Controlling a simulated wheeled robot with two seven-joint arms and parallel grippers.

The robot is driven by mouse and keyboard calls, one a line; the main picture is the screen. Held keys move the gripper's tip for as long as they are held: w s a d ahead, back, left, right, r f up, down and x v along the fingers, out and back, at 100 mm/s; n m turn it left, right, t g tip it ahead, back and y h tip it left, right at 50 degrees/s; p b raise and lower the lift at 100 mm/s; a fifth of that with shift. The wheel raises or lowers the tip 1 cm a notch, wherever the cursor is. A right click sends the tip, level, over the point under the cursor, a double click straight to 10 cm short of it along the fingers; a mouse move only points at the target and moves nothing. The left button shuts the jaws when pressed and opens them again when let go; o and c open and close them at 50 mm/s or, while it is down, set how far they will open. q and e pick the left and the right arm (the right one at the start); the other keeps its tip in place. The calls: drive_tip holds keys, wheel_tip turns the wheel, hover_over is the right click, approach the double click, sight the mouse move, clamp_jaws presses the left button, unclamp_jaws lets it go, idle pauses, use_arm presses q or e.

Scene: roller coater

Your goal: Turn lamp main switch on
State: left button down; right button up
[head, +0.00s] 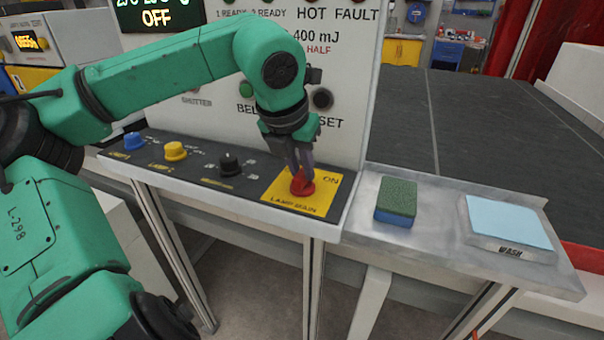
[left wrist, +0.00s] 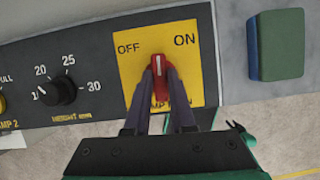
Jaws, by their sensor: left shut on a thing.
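The lamp main switch is a red rotary knob (head: 302,184) on a yellow plate (head: 322,204) at the right end of the sloping console. In the left wrist view the red knob (left wrist: 158,64) points nearly straight up, between the printed OFF on the left and ON on the right. My left gripper (head: 301,172) reaches down from above and is shut on the red knob. In the left wrist view its two dark fingers (left wrist: 158,98) lie on either side of the knob and hide part of the lower plate label. My right gripper is not in view.
A black knob (head: 231,163), a yellow knob (head: 175,151) and a blue knob (head: 134,141) sit left along the console. The upright panel (head: 345,100) rises close behind. A green-and-blue sponge (head: 396,200) and a light-blue wash pad (head: 507,222) lie on the metal shelf at right.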

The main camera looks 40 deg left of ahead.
use_arm(q)
drive_tip(key=m+h, duration=0.1)
drive_tip(key=m, duration=0.2)
drive_tip(key=shift+a+r+m, duration=0.1)
drive_tip(key=shift+m, duration=0.3)
drive_tip(key=m+h, duration=0.2)
drive_tip(key=m, duration=0.2)
drive_tip(key=shift+a, duration=0.15)
drive_tip(key=shift+m, duration=0.4)
drive_tip(key=c, duration=0.8)
unclamp_jaws()
drive_tip(key=shift+o, duration=0.2)
drive_tip(key=p+v, duration=0.1)
drive_tip(key=v, duration=1.3)
drive_tip(key=shift+a+r+p, duration=0.2)
drive_tip(key=shift+r+p, duration=0.05)
drive_tip(key=shift+p, duration=0.15)
drive_tip(key=shift+w, duration=0.1)
